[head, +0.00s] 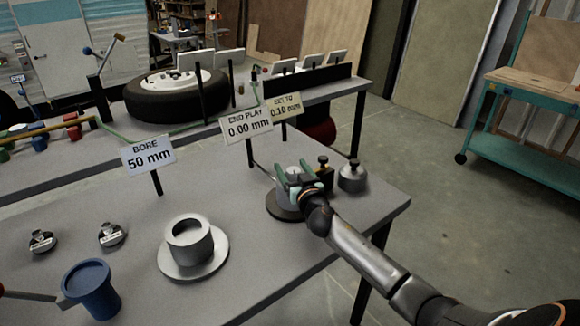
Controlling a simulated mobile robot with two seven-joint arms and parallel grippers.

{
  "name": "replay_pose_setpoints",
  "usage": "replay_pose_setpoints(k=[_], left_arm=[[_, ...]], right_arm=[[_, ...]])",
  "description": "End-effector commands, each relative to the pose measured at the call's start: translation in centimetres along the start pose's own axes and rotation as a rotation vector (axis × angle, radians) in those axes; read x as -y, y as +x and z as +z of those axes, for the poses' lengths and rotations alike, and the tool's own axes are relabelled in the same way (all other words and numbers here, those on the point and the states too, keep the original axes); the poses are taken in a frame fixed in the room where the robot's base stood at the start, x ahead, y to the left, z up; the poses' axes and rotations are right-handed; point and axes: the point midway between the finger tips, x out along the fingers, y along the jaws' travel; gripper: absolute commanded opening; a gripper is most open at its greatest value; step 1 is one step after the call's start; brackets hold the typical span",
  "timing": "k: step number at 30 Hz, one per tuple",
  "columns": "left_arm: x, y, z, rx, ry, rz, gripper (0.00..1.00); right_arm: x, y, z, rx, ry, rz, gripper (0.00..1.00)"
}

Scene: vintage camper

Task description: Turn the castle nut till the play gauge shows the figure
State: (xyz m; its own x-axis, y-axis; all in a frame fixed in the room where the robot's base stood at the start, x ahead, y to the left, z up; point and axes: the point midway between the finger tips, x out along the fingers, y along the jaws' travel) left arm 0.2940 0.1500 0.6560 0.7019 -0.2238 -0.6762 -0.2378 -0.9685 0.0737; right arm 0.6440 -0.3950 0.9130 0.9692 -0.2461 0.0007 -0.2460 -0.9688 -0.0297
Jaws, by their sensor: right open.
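The END PLAY sign (246,124) reads 0.00 mm. The SET TO sign (285,107) behind it reads 0.10 mm. My right gripper (293,172) is at the round metal hub (287,206) on its dark base, near the right end of the table. Its two green-tipped fingers are apart, one on each side of the hub's top. The castle nut cannot be made out there; the gripper covers that spot. I cannot tell whether the fingers touch anything. My left gripper is not in view.
Close to the right of the gripper stand a dark block with a knob (324,170) and a knobbed metal weight (352,178). A flanged metal cup (189,242), a blue pot (91,290) and a BORE 50 mm sign (149,157) stand further left. The table's front right is bare.

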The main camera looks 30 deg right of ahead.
Motion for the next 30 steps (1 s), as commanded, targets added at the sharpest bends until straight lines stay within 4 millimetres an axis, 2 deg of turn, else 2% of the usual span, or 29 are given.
replay_pose_setpoints(k=[6, 16, 30], left_arm=[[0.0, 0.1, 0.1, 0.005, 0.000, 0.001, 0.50], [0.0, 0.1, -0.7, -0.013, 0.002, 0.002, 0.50], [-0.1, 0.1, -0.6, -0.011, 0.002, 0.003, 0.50]], right_arm=[[0.1, 1.4, 0.1, 0.001, 0.000, -0.001, 0.76], [0.1, 1.6, 0.0, 0.001, 0.000, -0.001, 0.76], [0.1, 1.6, 0.1, 0.001, 0.000, -0.001, 0.23]])
